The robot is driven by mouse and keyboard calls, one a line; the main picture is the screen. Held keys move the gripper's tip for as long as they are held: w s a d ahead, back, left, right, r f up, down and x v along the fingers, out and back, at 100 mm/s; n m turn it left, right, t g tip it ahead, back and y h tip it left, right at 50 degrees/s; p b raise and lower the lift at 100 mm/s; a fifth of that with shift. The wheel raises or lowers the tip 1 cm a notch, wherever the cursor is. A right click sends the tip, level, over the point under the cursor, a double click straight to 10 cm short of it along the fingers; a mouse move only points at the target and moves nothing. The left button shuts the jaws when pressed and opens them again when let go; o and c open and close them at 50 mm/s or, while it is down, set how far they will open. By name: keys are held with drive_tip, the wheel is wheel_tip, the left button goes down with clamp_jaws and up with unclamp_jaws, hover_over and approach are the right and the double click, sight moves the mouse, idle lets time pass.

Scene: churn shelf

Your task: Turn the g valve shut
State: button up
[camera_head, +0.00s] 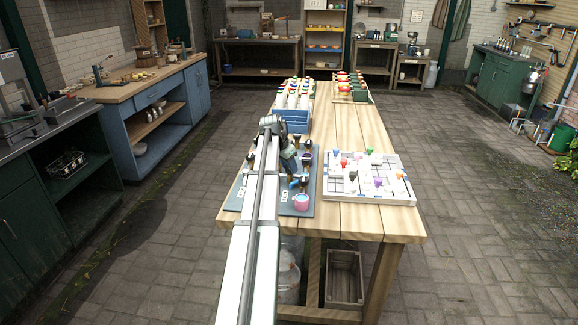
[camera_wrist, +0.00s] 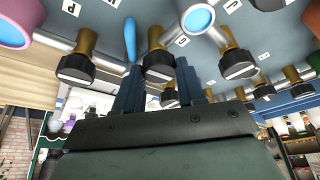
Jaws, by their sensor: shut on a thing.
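A grey-blue valve board (camera_head: 279,206) lies on the near left of the wooden table, carrying several brass valves with black knobs. In the wrist view, my gripper (camera_wrist: 160,76) has its two dark fingers on either side of one black valve knob (camera_wrist: 159,67) on a brass stem. A small letter tag (camera_wrist: 182,41) sits beside that valve, too small to read surely. Another black-capped valve (camera_wrist: 77,66) stands to the left and one (camera_wrist: 238,62) to the right. In the head view, my arm hides part of the board and the gripped knob.
A white board with coloured pieces (camera_head: 351,197) lies to the right. The table's middle right (camera_head: 350,135) is clear.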

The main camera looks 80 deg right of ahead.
drive_tip(key=shift+m+g, duration=0.3)
drive_tip(key=shift+m, duration=0.3)
drive_tip(key=o, duration=1)
drive_tip(key=shift+o, duration=0.2)
drive_tip(key=v, duration=1.3)
drive_tip(key=shift+r, duration=0.45)
drive_tip(key=shift+w, duration=0.1)
